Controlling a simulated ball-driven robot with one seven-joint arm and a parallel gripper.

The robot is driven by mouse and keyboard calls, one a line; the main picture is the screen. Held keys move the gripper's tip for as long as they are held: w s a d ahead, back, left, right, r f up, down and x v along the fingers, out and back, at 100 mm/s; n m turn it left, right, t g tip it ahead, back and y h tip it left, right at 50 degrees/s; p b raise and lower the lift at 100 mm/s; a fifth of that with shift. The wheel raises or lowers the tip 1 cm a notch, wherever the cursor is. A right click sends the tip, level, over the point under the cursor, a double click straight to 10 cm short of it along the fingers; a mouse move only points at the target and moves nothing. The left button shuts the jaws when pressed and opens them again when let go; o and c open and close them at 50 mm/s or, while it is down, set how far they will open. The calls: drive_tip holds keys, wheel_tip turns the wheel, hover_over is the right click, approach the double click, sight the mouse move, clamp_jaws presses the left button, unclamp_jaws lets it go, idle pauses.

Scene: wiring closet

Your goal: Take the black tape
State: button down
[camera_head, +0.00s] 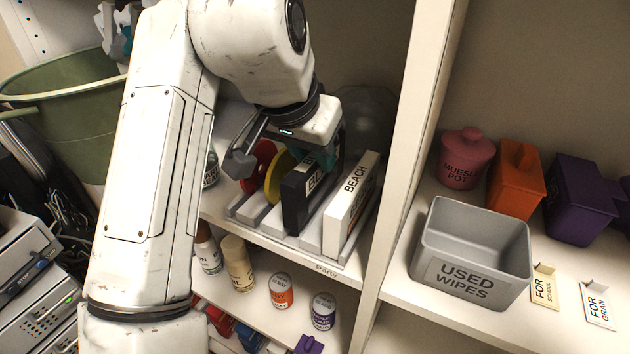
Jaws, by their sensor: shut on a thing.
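My gripper (322,160) reaches down from above and is shut on the top of the black tape. The fingers and wrist hide part of the label and the tape's far upper part.
A yellow disc (279,180) and a red disc (259,163) stand left of the tape. A white upright divider (405,150) rises at the right. Beyond it stand a grey "USED WIPES" bin (470,275) and several lidded pots. Small containers fill the shelf below.

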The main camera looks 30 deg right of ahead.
drive_tip(key=shift+r+p, duration=1.4)
drive_tip(key=shift+r, duration=0.45)
